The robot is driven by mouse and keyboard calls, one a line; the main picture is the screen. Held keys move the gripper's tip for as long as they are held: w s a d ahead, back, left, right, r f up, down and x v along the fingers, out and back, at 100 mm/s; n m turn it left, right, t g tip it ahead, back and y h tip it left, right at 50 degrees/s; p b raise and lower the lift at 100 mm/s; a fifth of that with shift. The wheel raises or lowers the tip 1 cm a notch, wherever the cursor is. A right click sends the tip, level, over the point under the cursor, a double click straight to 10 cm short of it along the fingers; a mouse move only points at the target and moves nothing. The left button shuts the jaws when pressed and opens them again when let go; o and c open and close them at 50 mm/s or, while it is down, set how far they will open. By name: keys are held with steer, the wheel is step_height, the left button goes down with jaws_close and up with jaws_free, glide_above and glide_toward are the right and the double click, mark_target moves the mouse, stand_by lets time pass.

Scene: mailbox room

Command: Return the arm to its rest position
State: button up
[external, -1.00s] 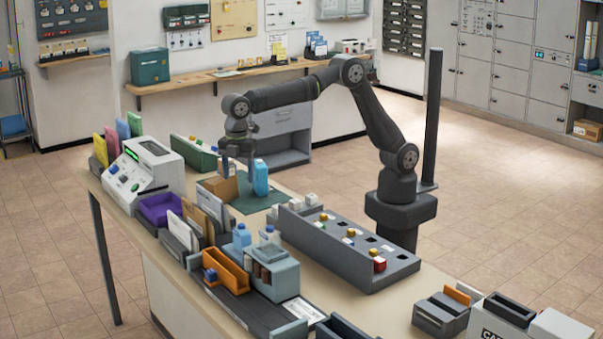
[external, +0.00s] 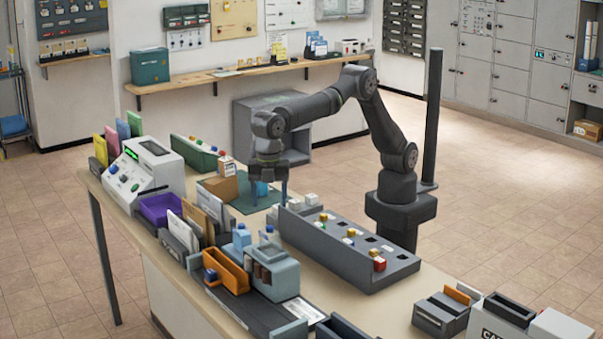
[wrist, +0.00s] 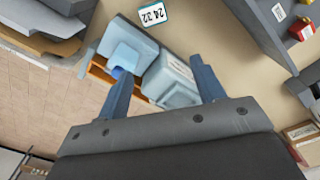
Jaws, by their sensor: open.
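My gripper (external: 269,200) is open and points down over the back of the bench, beside a small cardboard box (external: 220,187). A patch of blue (external: 262,188) shows between its fingers in the external view. It lies where a blue bottle stood, most of it hidden by my gripper; I cannot tell whether they touch. In the wrist view my open fingers (wrist: 162,88) have nothing clamped between them. Light blue objects (wrist: 170,82) and part of an orange tray (wrist: 98,72) show beyond them.
A grey slotted rack (external: 345,262) with small coloured pieces stands right of my gripper. A light blue device (external: 280,275) and an orange tray (external: 228,272) are at the front. A white machine (external: 148,170) is at the left. The air above the bench is clear.

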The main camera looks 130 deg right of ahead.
steer(key=shift+s+a, duration=0.1)
steer(key=shift+a, duration=1.4)
steer(key=s+d+m, duration=0.1)
steer(key=d+m, duration=0.1)
steer(key=d, duration=1.8)
steer(key=shift+d+r+m, duration=0.35)
steer(key=shift+m, duration=0.05)
steer(key=shift+s, duration=0.1)
